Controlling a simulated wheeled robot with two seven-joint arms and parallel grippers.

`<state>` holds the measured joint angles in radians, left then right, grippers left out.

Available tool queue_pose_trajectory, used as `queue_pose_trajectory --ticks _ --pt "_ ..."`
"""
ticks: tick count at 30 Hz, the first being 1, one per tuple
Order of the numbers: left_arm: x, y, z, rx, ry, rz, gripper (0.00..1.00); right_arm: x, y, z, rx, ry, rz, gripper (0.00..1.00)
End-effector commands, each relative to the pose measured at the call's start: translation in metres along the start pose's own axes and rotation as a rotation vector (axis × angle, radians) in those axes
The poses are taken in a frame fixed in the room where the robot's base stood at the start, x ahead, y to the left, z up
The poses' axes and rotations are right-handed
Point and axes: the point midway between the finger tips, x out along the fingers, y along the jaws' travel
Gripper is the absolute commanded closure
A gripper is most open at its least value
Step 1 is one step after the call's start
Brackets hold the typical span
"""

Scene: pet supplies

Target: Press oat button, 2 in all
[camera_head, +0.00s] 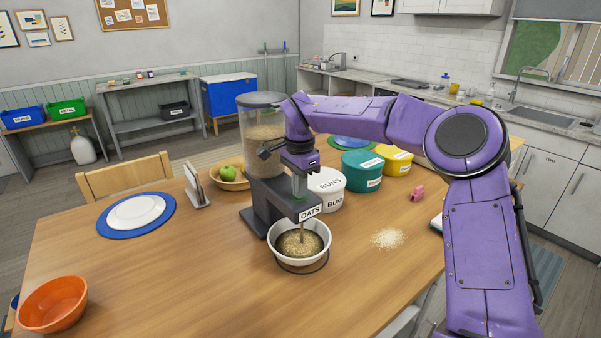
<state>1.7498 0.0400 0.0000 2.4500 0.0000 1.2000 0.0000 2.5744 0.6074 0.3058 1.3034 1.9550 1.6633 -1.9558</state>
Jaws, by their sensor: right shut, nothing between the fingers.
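The oat dispenser has a clear hopper (262,135) of oats and a dark body (267,192) with a label reading OATS (310,213). A thin stream of oats (301,232) falls from its spout into a white bowl (276,243), which holds some oats. My right gripper (299,188) is shut and empty. It points down at the top of the dispenser's spout housing, where it seems to touch. The oat button itself is hidden by the gripper. My left gripper is not in view.
White, teal (362,170) and yellow (394,159) tubs stand behind and right of the dispenser. A small oat pile (388,238) and a pink item (417,193) lie to the right. An orange bowl (53,304) is front left. The front middle of the table is clear.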

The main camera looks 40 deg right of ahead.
Motion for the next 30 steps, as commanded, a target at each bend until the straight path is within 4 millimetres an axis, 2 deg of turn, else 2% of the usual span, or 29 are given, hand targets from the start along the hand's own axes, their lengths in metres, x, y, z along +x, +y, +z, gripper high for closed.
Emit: queue_pose_trajectory --ticks 2,8,9,10,15,19,24,30 --pt "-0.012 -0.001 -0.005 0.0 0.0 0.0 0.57 -0.005 0.004 0.001 0.001 -0.003 0.019 1.0" --pt "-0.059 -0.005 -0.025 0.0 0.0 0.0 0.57 -0.057 0.004 0.004 -0.002 -0.002 0.002 1.0" --pt "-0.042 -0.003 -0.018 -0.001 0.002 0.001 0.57 -0.053 0.002 0.003 0.0 0.002 -0.003 1.0" --pt "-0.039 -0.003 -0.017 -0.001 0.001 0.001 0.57 -0.06 0.002 0.003 0.0 0.002 -0.005 1.0" --pt "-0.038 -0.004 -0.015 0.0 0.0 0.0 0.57 -0.103 0.001 0.003 0.0 0.002 -0.006 1.0" --pt "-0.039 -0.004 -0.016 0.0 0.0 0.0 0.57 -0.128 0.001 0.002 0.0 0.002 -0.006 1.0" --pt "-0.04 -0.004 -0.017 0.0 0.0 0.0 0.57 -0.141 0.002 0.002 0.0 0.002 -0.005 1.0" --pt "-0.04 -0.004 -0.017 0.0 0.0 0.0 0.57 -0.143 0.002 0.002 -0.001 0.001 -0.005 1.0"
